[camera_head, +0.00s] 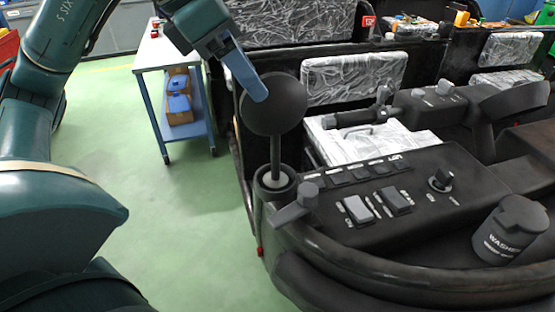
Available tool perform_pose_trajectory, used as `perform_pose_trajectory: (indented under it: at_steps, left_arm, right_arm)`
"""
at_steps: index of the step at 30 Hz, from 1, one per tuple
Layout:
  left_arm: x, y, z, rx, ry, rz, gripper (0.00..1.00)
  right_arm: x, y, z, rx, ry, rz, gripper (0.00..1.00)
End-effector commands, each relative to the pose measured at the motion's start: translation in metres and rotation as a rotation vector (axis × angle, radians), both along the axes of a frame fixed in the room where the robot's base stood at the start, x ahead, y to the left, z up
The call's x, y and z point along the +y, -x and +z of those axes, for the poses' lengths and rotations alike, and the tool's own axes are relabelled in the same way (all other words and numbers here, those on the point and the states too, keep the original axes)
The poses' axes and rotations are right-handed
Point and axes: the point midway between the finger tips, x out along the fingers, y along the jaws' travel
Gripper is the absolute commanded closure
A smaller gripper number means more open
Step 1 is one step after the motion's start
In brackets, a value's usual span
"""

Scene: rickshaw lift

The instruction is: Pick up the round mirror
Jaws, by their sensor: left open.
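The round mirror (280,110) is a dark disc on a short upright stalk, set in a ring mount at the front left corner of the rickshaw's dashboard. My left gripper (246,78) comes in from above left of it. One long blue finger shows, its tip overlapping the mirror's upper left edge in the picture. I cannot tell whether it touches the mirror. The other finger is not clearly seen. The left gripper is open. My right gripper is out of view.
The dark rickshaw dashboard (430,215) with switches and a washer bottle (510,230) fills the right. Plastic-wrapped seats (352,77) stand behind. A blue-legged table (150,52) with boxes on its lower shelf stands at the back left. Green floor (185,215) is clear left of the rickshaw.

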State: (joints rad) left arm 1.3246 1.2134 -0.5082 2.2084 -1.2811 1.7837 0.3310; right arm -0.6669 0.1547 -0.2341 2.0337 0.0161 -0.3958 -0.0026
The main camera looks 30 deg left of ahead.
Motion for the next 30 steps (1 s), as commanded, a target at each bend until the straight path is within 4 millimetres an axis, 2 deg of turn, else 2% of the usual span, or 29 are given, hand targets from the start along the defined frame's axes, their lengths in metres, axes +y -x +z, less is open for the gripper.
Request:
perform_pose_trajectory:
  at_steps: [1, 10, 18, 27, 30]
  left_arm:
    - [-0.003, -0.003, -0.009, 0.005, -0.002, 0.0, 0.49]
    - [-0.011, -0.013, -0.029, 0.004, 0.0, 0.0, 0.49]
    - [-0.023, -0.029, -0.062, 0.003, 0.0, -0.002, 0.49]
    - [-0.025, -0.031, -0.066, 0.0, 0.002, -0.002, 0.49]
    - [-0.025, -0.031, -0.066, 0.0, 0.002, -0.002, 0.57]
  right_arm:
    - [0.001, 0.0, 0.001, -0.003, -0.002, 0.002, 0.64]
    - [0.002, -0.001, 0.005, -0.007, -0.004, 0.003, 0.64]
    - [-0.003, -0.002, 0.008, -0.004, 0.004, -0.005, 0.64]
    - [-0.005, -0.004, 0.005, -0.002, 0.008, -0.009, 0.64]
    - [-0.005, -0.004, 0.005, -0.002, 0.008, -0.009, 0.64]
